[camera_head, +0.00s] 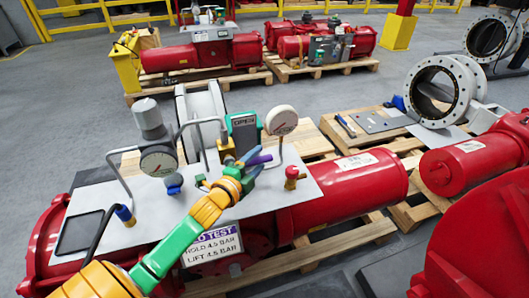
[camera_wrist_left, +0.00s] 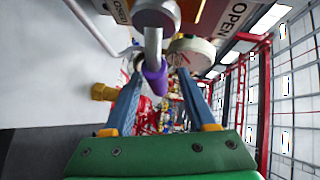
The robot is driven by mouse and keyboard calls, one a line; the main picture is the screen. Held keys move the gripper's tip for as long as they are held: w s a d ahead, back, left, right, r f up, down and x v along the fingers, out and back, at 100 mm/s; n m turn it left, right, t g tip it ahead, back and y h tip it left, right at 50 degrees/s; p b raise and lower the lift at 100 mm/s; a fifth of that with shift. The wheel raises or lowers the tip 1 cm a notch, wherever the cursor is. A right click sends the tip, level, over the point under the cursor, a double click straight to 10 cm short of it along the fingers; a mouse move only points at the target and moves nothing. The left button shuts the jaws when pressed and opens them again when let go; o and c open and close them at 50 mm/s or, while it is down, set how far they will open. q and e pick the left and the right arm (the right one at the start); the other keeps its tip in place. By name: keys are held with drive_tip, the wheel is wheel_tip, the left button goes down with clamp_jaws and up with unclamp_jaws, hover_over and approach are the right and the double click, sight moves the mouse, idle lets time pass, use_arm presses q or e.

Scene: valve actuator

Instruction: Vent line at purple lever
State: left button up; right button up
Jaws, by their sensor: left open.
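The purple lever (camera_head: 262,160) is on the light panel (camera_head: 150,195) on top of the red actuator (camera_head: 345,190), just below the green OPEN indicator (camera_head: 242,125). My left gripper (camera_head: 250,160) is beside the lever, reaching in from the lower left. In the left wrist view, my left gripper (camera_wrist_left: 160,88) is open, and the purple lever (camera_wrist_left: 154,78) shows between its two blue-grey fingers. I cannot tell whether the fingers touch it. The arm and hand hide part of the fitting at the lever's base. My right gripper is not in view.
Close by are a left gauge (camera_head: 158,163), a right gauge (camera_head: 281,120), bent metal tubes and a red knob (camera_head: 291,174). A sign (camera_head: 212,246) reads HOLD 4.5 BAR. Other red actuators on pallets stand behind. Grey floor (camera_head: 60,130) is clear at the left.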

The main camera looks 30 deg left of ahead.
use_arm(q)
drive_tip(key=w, duration=0.2)
drive_tip(key=w+f, duration=0.1)
drive_tip(key=shift+w+a, duration=0.1)
drive_tip(key=shift+w, duration=0.25)
drive_tip(key=shift+r, duration=0.1)
clamp_jaws()
idle(1.0)
